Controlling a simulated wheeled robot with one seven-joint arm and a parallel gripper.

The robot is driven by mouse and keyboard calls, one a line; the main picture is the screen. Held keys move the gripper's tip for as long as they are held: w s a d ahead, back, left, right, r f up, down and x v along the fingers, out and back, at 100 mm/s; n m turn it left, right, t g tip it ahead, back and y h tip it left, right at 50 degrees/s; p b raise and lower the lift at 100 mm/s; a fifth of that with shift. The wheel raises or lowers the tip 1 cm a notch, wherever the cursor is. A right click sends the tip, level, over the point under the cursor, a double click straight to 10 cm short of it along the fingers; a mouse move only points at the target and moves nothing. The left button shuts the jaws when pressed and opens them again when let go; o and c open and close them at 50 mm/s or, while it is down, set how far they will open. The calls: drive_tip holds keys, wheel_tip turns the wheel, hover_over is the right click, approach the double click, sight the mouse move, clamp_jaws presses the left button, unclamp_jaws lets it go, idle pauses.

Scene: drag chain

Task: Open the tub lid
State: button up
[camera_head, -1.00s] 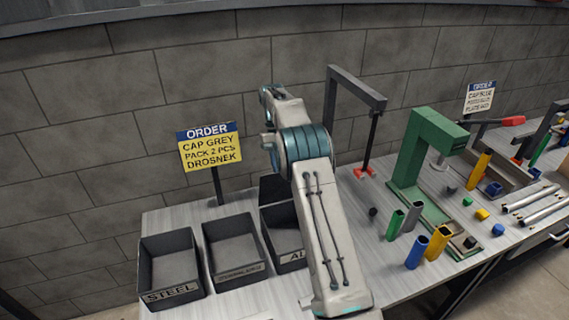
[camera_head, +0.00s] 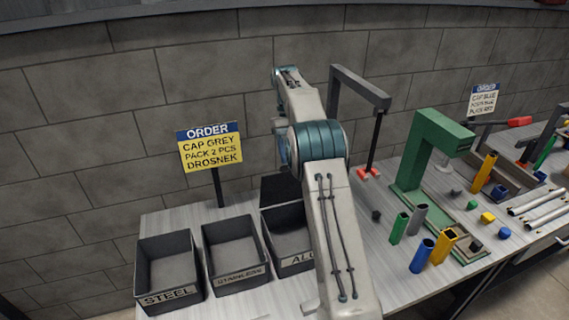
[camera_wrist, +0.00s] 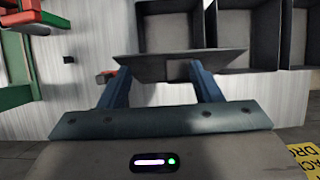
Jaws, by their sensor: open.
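The tub marked "AL…" (camera_head: 295,258) is the rightmost of the dark tubs, partly behind my arm. A dark flat panel, seemingly its lid (camera_head: 282,190), stands raised at the tub's back edge. In the wrist view the tub (camera_wrist: 172,28) is at the top centre, and the lid (camera_wrist: 182,68) is a wide dark plate across its near side. My gripper (camera_wrist: 159,70) is open, its two blue fingers spread, with their tips at the lid's near edge. I cannot tell whether they touch it. The gripper is hidden in the head view.
Two open tubs, "STEEL" (camera_head: 168,268) and a middle one (camera_head: 236,250), stand to the left. An order sign (camera_head: 211,148) rises behind them. A green frame (camera_head: 428,150), a dark gantry (camera_head: 358,85) and several coloured tubes stand to the right.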

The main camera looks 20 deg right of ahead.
drive_tip(key=s+d+r+b, duration=0.1)
drive_tip(key=s+d+r, duration=0.3)
drive_tip(key=d+r, duration=0.1)
drive_tip(key=shift+s+d+b, duration=0.35)
drive_tip(key=shift+d+b, duration=0.05)
drive_tip(key=shift+d, duration=0.5)
